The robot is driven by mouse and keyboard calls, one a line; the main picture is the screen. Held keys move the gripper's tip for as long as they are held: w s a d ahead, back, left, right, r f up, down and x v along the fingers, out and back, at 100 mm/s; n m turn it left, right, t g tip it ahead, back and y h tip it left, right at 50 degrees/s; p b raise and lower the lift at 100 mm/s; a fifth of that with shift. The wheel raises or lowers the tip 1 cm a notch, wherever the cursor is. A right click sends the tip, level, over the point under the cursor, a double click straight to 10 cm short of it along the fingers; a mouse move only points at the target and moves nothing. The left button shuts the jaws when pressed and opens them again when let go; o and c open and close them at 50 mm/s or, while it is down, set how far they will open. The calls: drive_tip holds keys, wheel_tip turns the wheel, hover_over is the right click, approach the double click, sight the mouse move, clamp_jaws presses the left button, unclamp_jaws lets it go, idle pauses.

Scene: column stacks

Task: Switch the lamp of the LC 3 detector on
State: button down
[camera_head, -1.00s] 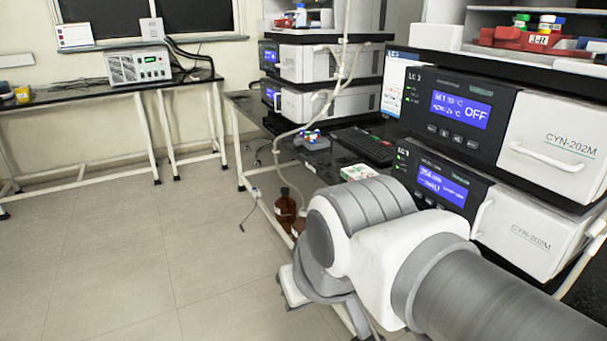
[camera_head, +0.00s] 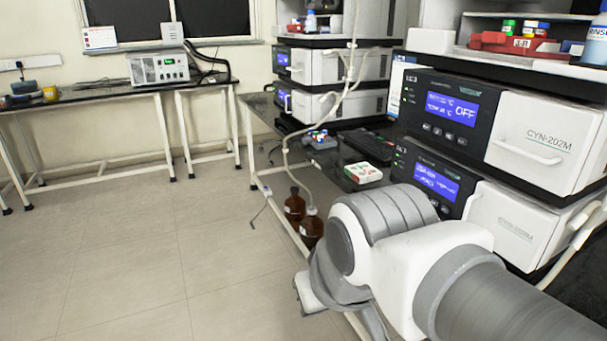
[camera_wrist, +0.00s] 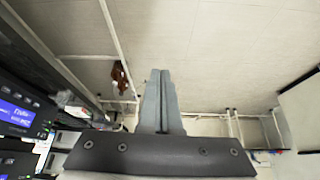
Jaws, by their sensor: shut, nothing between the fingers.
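The LC 3 stack stands at the right in the head view. Its lower unit (camera_head: 479,218), which looks like the detector, has a black front with a lit blue screen (camera_head: 437,183) and a row of buttons below, partly hidden by my arm. The screen text is too blurred to read now. A blue screen on a black front also shows at the left edge of the wrist view (camera_wrist: 17,115). My gripper (camera_wrist: 161,72) is shut and empty, over the floor, to the right of that front and apart from it. My arm hides it in the head view.
Above the detector is a unit (camera_head: 536,149) whose screen reads OFF. A keyboard (camera_head: 368,146), a white-and-green box (camera_head: 362,173) and a coloured vial rack (camera_head: 320,140) lie on the bench. Brown bottles (camera_head: 295,207) stand low beside it. The floor at left is clear.

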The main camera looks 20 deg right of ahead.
sight(415, 190)
drive_tip(key=shift+w, duration=0.1)
drive_tip(key=w+d+f+t+h+p, duration=0.15)
drive_tip(key=w+d, duration=0.25)
drive_tip(key=w, duration=0.6)
drive_tip(key=w+d+f+t+h+p, duration=0.1)
drive_tip(key=w+d+t+p, duration=0.3)
drive_tip(key=w, duration=0.7)
drive_tip(key=w+d+f+n+t+h+p, duration=0.1)
drive_tip(key=d+h, duration=0.3)
drive_tip(key=d, duration=0.5)
drive_tip(key=w+d+f+t+h+p, duration=0.1)
drive_tip(key=d+h, duration=0.3)
drive_tip(key=d, duration=0.4)
drive_tip(key=shift+w+d+f+n, duration=0.4)
drive_tip(key=shift+w+f, duration=0.15)
drive_tip(key=shift+w, duration=0.35)
drive_tip(key=shift+h, duration=0.25)
drive_tip(key=d, duration=0.7)
drive_tip(key=shift+w+f, duration=0.15)
drive_tip(key=shift+w, duration=0.15)
drive_tip(key=shift+d, duration=0.9)
